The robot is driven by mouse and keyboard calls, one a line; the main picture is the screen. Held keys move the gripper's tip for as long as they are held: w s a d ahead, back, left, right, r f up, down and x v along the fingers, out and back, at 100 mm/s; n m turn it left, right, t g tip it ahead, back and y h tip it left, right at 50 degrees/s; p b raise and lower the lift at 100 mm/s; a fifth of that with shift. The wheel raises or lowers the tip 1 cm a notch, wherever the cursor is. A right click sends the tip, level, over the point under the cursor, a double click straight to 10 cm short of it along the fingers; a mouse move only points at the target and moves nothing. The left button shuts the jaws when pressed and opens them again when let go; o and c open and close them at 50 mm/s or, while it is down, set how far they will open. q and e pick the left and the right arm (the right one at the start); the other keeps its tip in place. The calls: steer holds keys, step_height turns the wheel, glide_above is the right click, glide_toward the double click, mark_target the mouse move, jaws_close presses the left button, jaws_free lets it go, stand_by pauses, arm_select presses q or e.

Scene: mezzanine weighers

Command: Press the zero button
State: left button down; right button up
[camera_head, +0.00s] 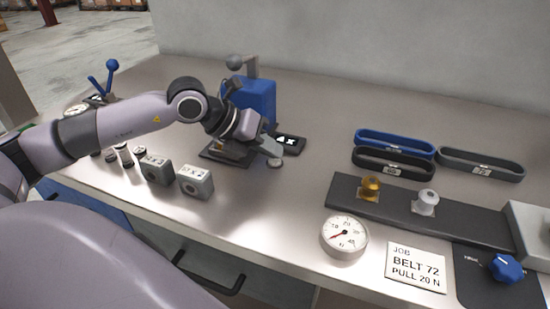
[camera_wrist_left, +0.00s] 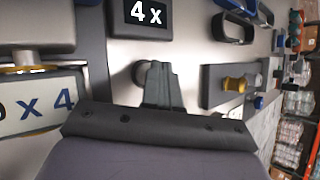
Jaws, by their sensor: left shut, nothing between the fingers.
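My left gripper (camera_head: 270,148) reaches in from the left and points down at the bench, fingers shut and empty. In the left wrist view the closed fingertips (camera_wrist_left: 157,75) are beside a small round grey knob-like piece (camera_wrist_left: 139,72), overlapping its right part. I cannot tell whether they touch it. It shows in the head view as a small disc (camera_head: 275,163) just below the fingertips. No zero label is readable, so I cannot confirm that this is the zero button. A black sign reading "4 x" (camera_wrist_left: 141,13) is above it in the wrist view. My right gripper is not in view.
A blue lever device (camera_head: 258,95) stands behind the gripper. Grey blocks (camera_head: 196,182) are near the front edge. To the right are a round dial (camera_head: 344,236), a job card (camera_head: 415,268), belts (camera_head: 395,143) and a blue knob (camera_head: 506,268). Bench between is clear.

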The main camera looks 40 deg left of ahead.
mark_target(270, 160)
arm_select(q)
steer(key=shift+s+f, duration=0.1)
steer(key=shift+f, duration=0.1)
steer(key=shift+a+r+p, duration=0.1)
steer(key=shift+r+p, duration=1.55)
steer(key=shift+r, duration=1.1)
